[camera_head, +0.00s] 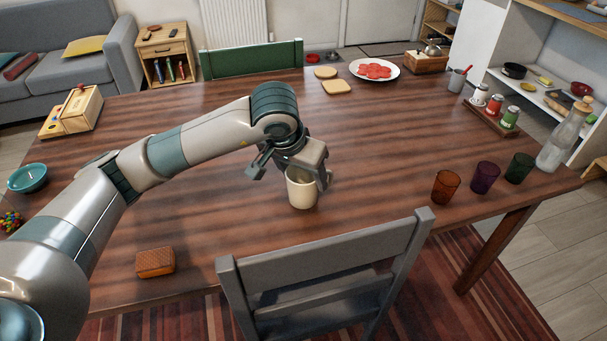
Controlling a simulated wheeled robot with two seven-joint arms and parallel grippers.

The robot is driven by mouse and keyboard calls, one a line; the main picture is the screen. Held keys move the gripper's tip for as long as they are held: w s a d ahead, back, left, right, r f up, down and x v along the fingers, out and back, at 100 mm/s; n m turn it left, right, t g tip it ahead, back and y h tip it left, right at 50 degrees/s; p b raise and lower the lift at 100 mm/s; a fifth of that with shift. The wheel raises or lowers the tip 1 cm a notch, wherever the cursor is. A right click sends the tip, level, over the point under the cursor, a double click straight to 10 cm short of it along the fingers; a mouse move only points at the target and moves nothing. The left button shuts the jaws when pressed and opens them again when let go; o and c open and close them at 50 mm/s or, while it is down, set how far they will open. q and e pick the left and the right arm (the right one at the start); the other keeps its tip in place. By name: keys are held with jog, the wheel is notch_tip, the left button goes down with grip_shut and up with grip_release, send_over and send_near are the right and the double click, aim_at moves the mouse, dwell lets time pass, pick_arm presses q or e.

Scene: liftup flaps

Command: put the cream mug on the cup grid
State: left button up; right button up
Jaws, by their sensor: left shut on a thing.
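The cream mug (301,190) is upright over the middle of the wooden table, behind the grey chair. My left gripper (316,174) comes down on it from above and behind and is shut on it near its rim at the right. The gripper covers part of the mug's rim. I cannot tell whether the mug's base touches the table. I cannot make out a cup grid in this view. My right gripper is not in view.
Three coloured glasses, orange (446,187), purple (485,177) and green (519,168), stand at the right beside a clear bottle (563,138). An orange block (155,262) lies front left. A grey chair (325,265) stands at the front edge.

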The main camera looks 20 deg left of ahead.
pick_arm(q)
jog(key=o, duration=0.8)
jog(key=shift+f, duration=0.1)
jog(key=o, duration=0.5)
jog(key=shift+c, duration=0.2)
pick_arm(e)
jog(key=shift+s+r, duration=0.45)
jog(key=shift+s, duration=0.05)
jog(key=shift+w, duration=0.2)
